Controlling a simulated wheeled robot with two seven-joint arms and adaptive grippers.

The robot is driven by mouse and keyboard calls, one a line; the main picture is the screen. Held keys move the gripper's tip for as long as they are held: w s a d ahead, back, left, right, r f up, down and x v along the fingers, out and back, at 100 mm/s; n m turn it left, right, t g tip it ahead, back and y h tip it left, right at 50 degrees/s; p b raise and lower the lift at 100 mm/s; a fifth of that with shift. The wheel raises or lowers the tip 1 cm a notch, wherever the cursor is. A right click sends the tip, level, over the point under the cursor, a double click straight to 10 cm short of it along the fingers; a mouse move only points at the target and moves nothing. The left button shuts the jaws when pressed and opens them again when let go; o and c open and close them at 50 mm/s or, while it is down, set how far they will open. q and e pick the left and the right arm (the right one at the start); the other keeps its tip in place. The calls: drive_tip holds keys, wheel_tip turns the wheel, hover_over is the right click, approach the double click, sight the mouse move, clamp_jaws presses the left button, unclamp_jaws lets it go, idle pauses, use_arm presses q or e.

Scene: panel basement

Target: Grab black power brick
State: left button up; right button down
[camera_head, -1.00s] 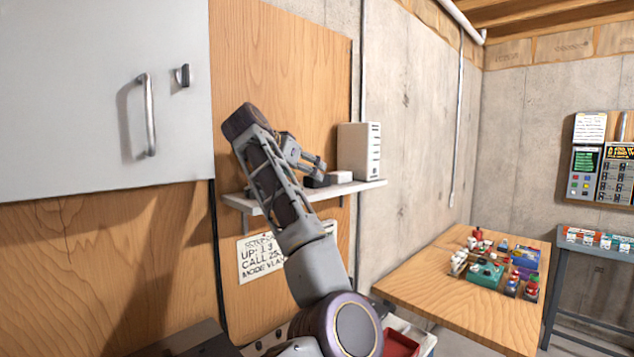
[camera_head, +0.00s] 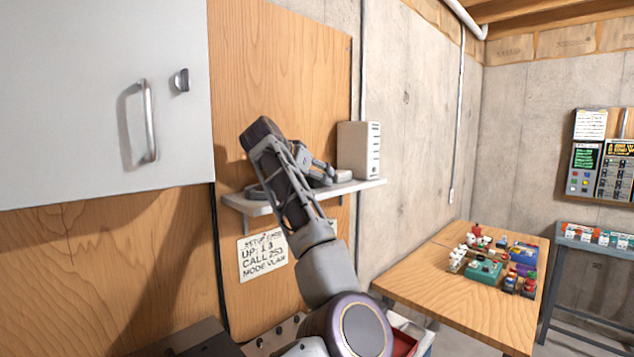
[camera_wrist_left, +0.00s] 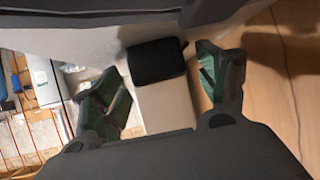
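The black power brick (camera_wrist_left: 157,60) lies on a pale shelf surface (camera_wrist_left: 166,106) in the left wrist view. It sits between and slightly beyond the two spread fingers of my left gripper (camera_wrist_left: 162,88). Clear gaps show on both sides of it, so the gripper is open and empty. In the head view my left gripper (camera_head: 323,173) is low over the small wall shelf (camera_head: 362,186), left of a light box. There my arm and fingers hide the brick. My right gripper is not in view.
The light vented box (camera_head: 358,150) stands at the shelf's right end, close to my gripper. A grey cabinet (camera_head: 80,90) hangs at the left. A paper sign (camera_head: 262,255) is below the shelf. A wooden table (camera_head: 450,290) with several small items stands at the right.

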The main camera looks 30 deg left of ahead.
use_arm(q)
drive_tip(key=c, duration=1.3)
drive_tip(key=shift+r, duration=0.15)
wheel_tip(320, 180, up, 18)
drive_tip(key=shift+f, duration=0.15)
